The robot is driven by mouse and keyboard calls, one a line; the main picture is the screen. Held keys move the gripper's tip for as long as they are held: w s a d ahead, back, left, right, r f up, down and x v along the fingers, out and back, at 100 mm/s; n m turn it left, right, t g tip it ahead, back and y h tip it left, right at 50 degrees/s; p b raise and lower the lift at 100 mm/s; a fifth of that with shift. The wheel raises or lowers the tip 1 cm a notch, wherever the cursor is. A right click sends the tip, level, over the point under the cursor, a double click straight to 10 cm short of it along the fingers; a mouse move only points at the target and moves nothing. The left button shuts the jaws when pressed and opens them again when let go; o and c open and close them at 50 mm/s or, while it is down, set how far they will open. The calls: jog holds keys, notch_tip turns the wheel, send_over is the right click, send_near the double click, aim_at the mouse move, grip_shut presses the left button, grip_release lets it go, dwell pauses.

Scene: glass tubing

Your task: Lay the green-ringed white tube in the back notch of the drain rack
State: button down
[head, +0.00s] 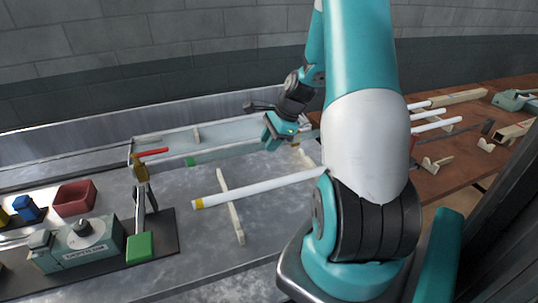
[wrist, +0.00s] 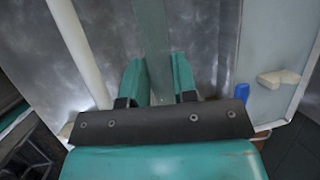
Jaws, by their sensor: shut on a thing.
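My gripper (head: 279,130) is shut on a pale grey-green, see-through tube (wrist: 151,45), which differs from the white tube named in the task. In the head view its body runs left from the jaws to a green ring (head: 190,161), above the metal bench. A white tube with a yellow ring (head: 250,188) lies across a pale wooden rail (head: 237,224), apparently part of the drain rack. Another pale rail (head: 304,156) shows partly behind my arm. The rack's notches are too small to make out. The yellow-ringed tube also seems to show in the wrist view (wrist: 78,48).
A shallow trough (head: 170,140) runs along the back. Several white tubes (head: 428,114) lie on the brown table at right.

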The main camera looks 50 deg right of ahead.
jog(key=shift+f, duration=2.55)
jog(key=shift+f, duration=0.1)
jog(key=shift+f, duration=0.5)
jog(key=c, duration=0.9)
grip_release()
jog(key=b+v, duration=0.1)
jog(key=v, duration=1.2)
jog(key=w+a+r+n+g+y, duration=0.1)
jog(key=w+a+r+n, duration=0.15)
jog(key=a+n, duration=0.6)
jog(key=w+a+r+n+g, duration=0.15)
jog(key=a+r+n, duration=0.25)
jog(key=a, duration=0.9)
jog(key=s+a+r+n+g, duration=0.1)
jog(key=s+a+r+n, duration=0.1)
jog(key=s+a+n, duration=0.5)
jog(key=s+a+r+n, duration=0.2)
jog(key=s+a+n, duration=0.5)
jog(key=a+n, duration=0.4)
jog(key=shift+s+a+g, duration=0.3)
jog(key=shift+a+g, duration=0.05)
jog(key=shift+a, duration=0.75)
